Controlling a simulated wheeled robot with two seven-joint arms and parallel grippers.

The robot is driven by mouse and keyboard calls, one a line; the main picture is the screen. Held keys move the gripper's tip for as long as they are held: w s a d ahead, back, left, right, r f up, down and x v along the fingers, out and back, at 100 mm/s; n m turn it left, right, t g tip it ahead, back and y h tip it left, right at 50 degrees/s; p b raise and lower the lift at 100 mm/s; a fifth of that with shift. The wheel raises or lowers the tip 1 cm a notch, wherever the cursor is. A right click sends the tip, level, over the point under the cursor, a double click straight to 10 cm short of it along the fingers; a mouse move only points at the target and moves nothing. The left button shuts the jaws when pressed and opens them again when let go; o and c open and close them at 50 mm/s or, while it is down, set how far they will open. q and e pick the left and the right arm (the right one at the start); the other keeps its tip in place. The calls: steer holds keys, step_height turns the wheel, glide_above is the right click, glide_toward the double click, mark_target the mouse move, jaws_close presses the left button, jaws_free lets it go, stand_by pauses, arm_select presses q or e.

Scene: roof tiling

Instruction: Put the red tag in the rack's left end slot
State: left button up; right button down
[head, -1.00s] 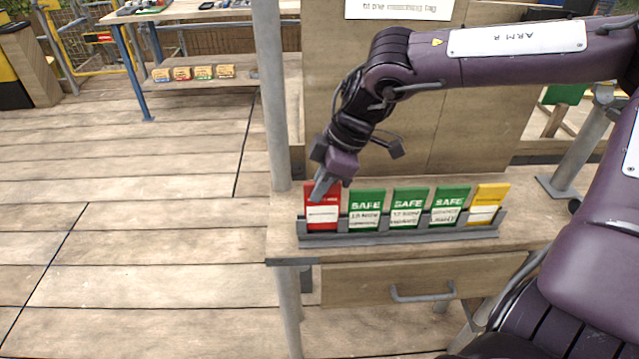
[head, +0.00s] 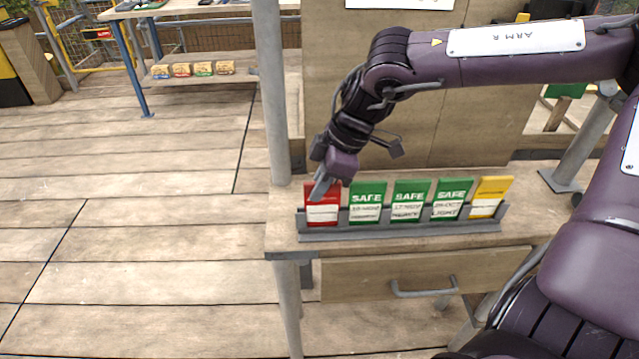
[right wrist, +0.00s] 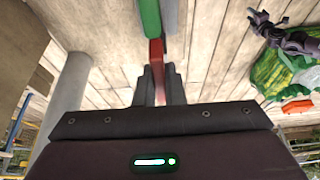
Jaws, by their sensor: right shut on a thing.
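The red tag (head: 322,212) stands upright at the left end of the grey rack (head: 400,234) on the wooden bench. My right gripper (head: 319,188) reaches down from above and is shut on the tag's top edge. In the right wrist view the red tag (right wrist: 156,60) shows edge-on between the two dark fingers, with a green tag (right wrist: 149,18) just beyond it. My left gripper is not in view.
Three green SAFE tags (head: 410,203) and a yellow tag (head: 490,197) fill the rack to the right. A grey post (head: 270,90) stands close to the left of my right gripper. A drawer (head: 420,275) is below the bench top, and open floor lies to the left.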

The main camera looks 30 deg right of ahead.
steer(key=c, duration=1.4)
jaws_free()
steer(key=shift+c, duration=0.2)
